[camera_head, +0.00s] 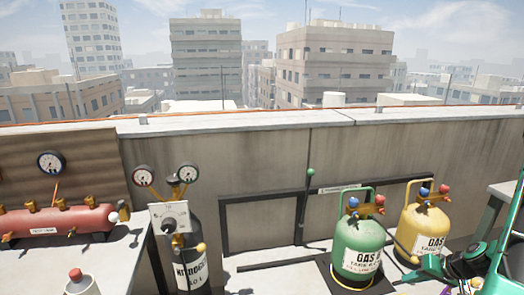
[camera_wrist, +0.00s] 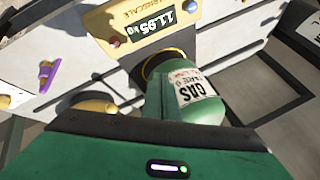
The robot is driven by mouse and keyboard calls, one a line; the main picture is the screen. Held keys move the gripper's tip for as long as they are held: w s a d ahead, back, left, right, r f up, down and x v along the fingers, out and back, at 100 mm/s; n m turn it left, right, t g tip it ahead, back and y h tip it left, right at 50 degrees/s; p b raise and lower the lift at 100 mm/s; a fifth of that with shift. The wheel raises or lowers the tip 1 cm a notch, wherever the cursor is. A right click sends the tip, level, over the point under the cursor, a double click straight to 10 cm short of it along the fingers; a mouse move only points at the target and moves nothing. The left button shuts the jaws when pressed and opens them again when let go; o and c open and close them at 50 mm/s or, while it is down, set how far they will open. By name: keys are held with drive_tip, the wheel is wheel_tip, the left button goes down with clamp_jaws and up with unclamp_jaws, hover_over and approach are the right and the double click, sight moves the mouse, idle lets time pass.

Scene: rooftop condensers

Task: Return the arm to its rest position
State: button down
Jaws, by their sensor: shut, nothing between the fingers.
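My arm, green and black, comes in at the lower right of the head view. My gripper (camera_head: 430,267) is at its left end, in front of the foot of the yellow gas cylinder (camera_head: 423,228). It looks empty and shut; its fingertips are hard to make out.
A green gas cylinder (camera_head: 358,245) stands left of the yellow one; the wrist view shows it near a scale display (camera_wrist: 150,30) reading 11.95. A grey nitrogen cylinder (camera_head: 186,262) and a bench with a red tank (camera_head: 60,222) stand left. A parapet (camera_head: 250,160) runs behind.

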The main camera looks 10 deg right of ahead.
drive_tip(key=s+a+r+n+g+h, duration=0.1)
drive_tip(key=s+a+r+g, duration=0.1)
drive_tip(key=s+a+r, duration=0.45)
drive_tip(key=s+a+r+g, duration=0.2)
drive_tip(key=a+r+g, duration=0.15)
drive_tip(key=r, duration=0.55)
drive_tip(key=s+a+r+m, duration=0.1)
drive_tip(key=s+a+r, duration=0.3)
drive_tip(key=s, duration=0.3)
drive_tip(key=s+a+r+m+g+h, duration=0.1)
drive_tip(key=s+a+r, duration=0.2)
drive_tip(key=s+r, duration=0.2)
drive_tip(key=shift+s+a+r, duration=0.15)
drive_tip(key=shift+s+a, duration=0.25)
drive_tip(key=shift+s, duration=0.55)
drive_tip(key=shift+w+f, duration=0.25)
drive_tip(key=shift+w, duration=0.4)
